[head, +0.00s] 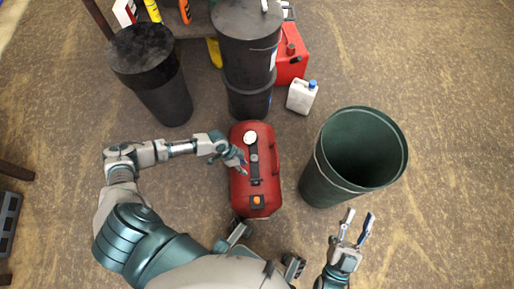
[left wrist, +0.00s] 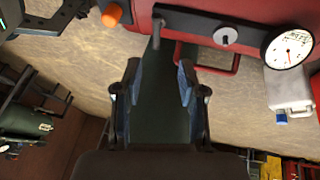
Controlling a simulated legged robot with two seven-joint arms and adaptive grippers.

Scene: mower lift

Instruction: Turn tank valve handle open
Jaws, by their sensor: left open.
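The red tank (head: 263,150) stands on the floor in the middle of the head view and fills the top of the left wrist view (left wrist: 270,12). A black strip on it carries a grey knob (left wrist: 225,36) and a short grey lever (left wrist: 157,30), perhaps the valve handle. A white gauge (left wrist: 288,48) and an orange knob (left wrist: 112,14) sit at its ends. My left gripper (head: 243,166) is over the tank's left side, open and empty; its spread fingers show in the left wrist view (left wrist: 160,78), below the lever. My right gripper (head: 358,216) is open and empty, beside the green bin.
An open green bin (head: 320,178) stands right of the tank. Black drums (head: 165,95) (head: 245,55), a red can (head: 292,65) and a white jug (head: 301,98) stand behind. The floor at the far right is clear.

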